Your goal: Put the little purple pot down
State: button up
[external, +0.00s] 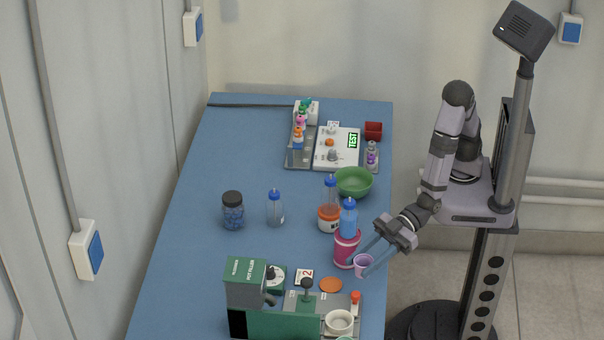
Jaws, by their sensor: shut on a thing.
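The little purple pot (363,267) is a small light purple cup near the right edge of the blue table. My gripper (370,262) is shut on it, with one finger on either side. The pot looks about upright. I cannot tell whether its base touches the table or hangs a little above it. A larger magenta pot (346,250) stands just to its left, very near it, with a blue-capped bottle (348,216) behind or in it.
An orange disc (331,285) and a green pot filler machine (248,298) with a white bowl (339,321) are at the front. A green bowl (353,182), an orange-and-white jar (328,219) and several bottles stand farther back. The left-middle of the blue table (200,270) is clear.

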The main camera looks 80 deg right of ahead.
jog(key=shift+r, duration=2.2)
